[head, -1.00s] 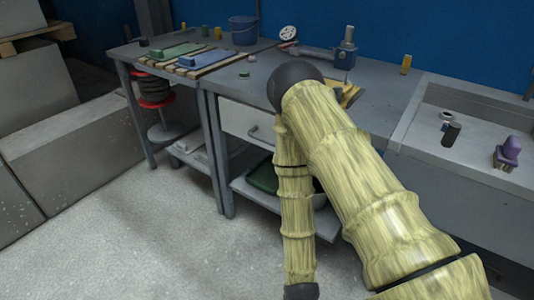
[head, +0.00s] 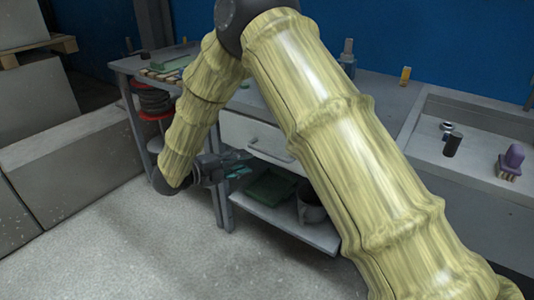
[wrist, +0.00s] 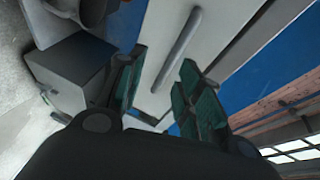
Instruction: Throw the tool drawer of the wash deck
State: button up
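The tool drawer (head: 243,132) has a pale front under the wash deck's top and appears shut. Its bar handle (head: 271,150) shows just right of my gripper (head: 243,163). In the wrist view, my gripper (wrist: 163,60) is open, with two dark green finger pads apart and nothing between them. The drawer handle (wrist: 177,48) lies ahead, roughly in line with the gap and apart from the pads. The drawer front (wrist: 205,55) lies behind it. My arm hides part of the deck and the drawer's right side.
Below the drawer, a shelf (head: 290,228) holds a green tray (head: 270,187) and a grey pot (head: 311,206). A basin (head: 480,150) with a purple-topped brush (head: 511,160) is at right. Concrete blocks (head: 75,150) stand at left. The floor in front is clear.

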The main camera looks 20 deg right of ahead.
aim_at(265, 153)
jog(key=shift+m+g, duration=0.6)
jog(key=shift+m, duration=0.2)
jog(key=d, duration=0.3)
jog(key=w+d+b, duration=0.1)
jog(key=d, duration=0.2)
jog(key=w+d, duration=0.1)
jog(key=d, duration=0.2)
jog(key=shift+w+r+b, duration=0.1)
jog(key=shift+r+b, duration=0.05)
jog(key=shift+b, duration=0.2)
grip_shut()
